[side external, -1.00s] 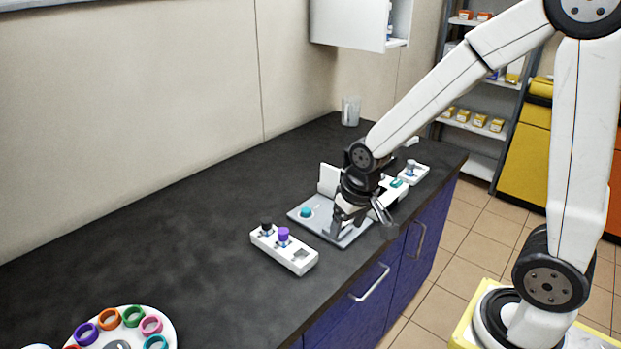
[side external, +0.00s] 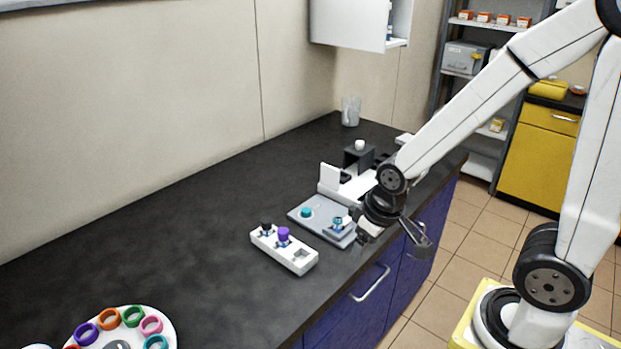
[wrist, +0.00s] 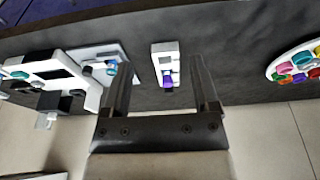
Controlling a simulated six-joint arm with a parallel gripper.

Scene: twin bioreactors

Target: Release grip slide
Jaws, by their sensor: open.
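My gripper (side external: 392,242) is open and empty, over the front edge of the bench beside the grey tray. In the wrist view the fingers of my gripper (wrist: 161,65) stand wide apart with nothing between them. The grey tray (side external: 318,226) carries a teal cap (side external: 306,212) at its left and a small piece with a blue part (side external: 338,224) at its right. I cannot tell which piece is the slide.
A white device with a black block (side external: 358,158) stands behind the tray. A round plate of coloured rings (side external: 172,325) is at front left.

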